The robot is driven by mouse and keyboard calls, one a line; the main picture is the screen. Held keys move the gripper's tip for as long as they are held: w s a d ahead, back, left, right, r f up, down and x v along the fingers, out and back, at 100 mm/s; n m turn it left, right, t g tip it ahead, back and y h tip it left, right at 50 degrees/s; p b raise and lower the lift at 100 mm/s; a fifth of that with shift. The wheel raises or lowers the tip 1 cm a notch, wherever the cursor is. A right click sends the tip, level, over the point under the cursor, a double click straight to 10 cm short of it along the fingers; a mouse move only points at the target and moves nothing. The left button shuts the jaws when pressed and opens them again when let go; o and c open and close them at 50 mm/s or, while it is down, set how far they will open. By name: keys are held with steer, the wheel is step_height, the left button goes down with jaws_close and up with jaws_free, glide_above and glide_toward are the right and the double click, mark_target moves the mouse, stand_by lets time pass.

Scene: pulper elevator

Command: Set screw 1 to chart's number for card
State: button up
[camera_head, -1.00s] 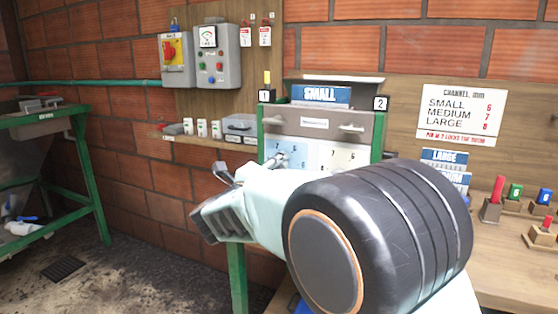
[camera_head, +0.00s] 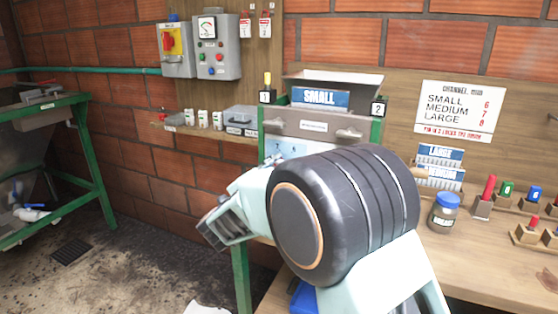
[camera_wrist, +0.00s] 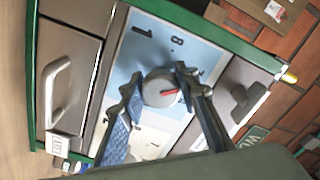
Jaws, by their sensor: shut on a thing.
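My gripper (camera_wrist: 161,76) is shut on a round grey screw knob (camera_wrist: 158,94) with a red pointer mark, one finger on each side. The knob sits on the blue dial plate (camera_wrist: 122,66), on the side of tag 1 (camera_head: 267,97). Two digits, seemingly 7 and 8, show beside the knob; the fingers hide part of the dial. In the head view my arm hides the knob and fingertips. The blue card (camera_head: 320,98) on top of the machine reads SMALL. The wall chart (camera_head: 461,110) lists SMALL 6, MEDIUM 7, LARGE 8.
A cream plate (camera_wrist: 150,146) adjoins the blue one, partly behind a finger. Drawer-like handles (camera_wrist: 62,86) stick out near the dials. On the bench right are a blue-lidded jar (camera_head: 444,213), LARGE cards (camera_head: 440,158) and colored pegs (camera_head: 488,188). Control boxes (camera_head: 218,48) hang back left.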

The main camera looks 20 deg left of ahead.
steer(key=n+p, duration=0.4)
steer(key=n, duration=0.1)
steer(key=shift+r+n, duration=0.1)
steer(key=shift+n, duration=0.2)
steer(key=shift+d+f+n+p, duration=0.1)
steer(key=shift+f+n+p, duration=0.1)
steer(key=shift+n+p, duration=1.7)
steer(key=shift+n+b, duration=0.3)
steer(key=shift+n, duration=0.2)
steer(key=shift+f, duration=0.1)
steer(key=o, duration=1.1)
steer(key=s, duration=1.2)
steer(key=shift+a, duration=0.4)
